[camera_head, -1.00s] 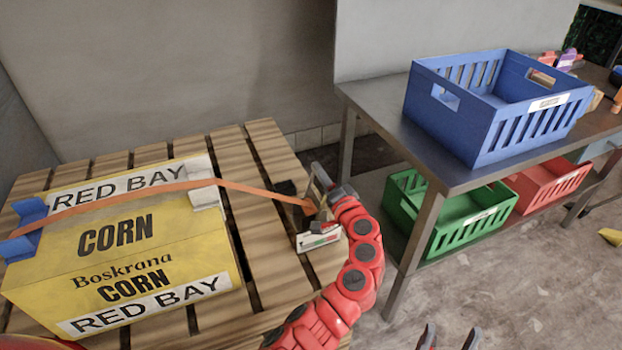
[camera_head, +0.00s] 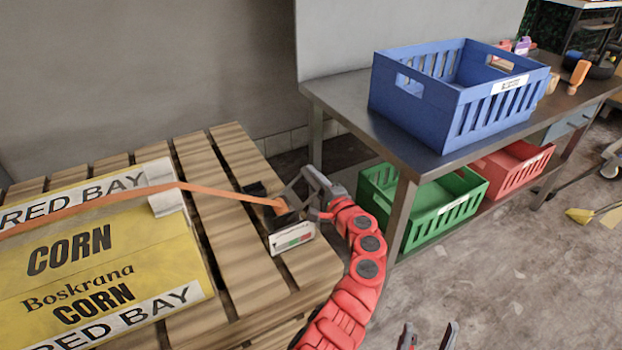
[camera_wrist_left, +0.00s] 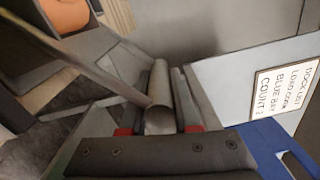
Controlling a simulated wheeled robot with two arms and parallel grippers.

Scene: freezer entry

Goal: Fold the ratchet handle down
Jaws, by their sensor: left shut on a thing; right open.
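The ratchet (camera_head: 287,222) sits on the pallet's right side, at the end of the orange strap (camera_head: 215,185). Its grey handle (camera_head: 298,190) stands up from the body and leans right. My left gripper (camera_head: 318,190) is shut on the handle's outer end. In the left wrist view the fingers (camera_wrist_left: 160,95) lie on both sides of the handle's grey round bar (camera_wrist_left: 160,108). The exact handle angle is hard to tell. My right gripper (camera_head: 428,336) is open and empty at the bottom edge, over the floor.
The strap crosses a yellow corn box (camera_head: 110,265) with a grey corner guard (camera_head: 166,200) on the wooden pallet (camera_head: 235,165). A metal table (camera_head: 345,95) holds a blue crate (camera_head: 455,95). Green (camera_head: 425,220) and red (camera_head: 515,170) crates stand on its lower shelf.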

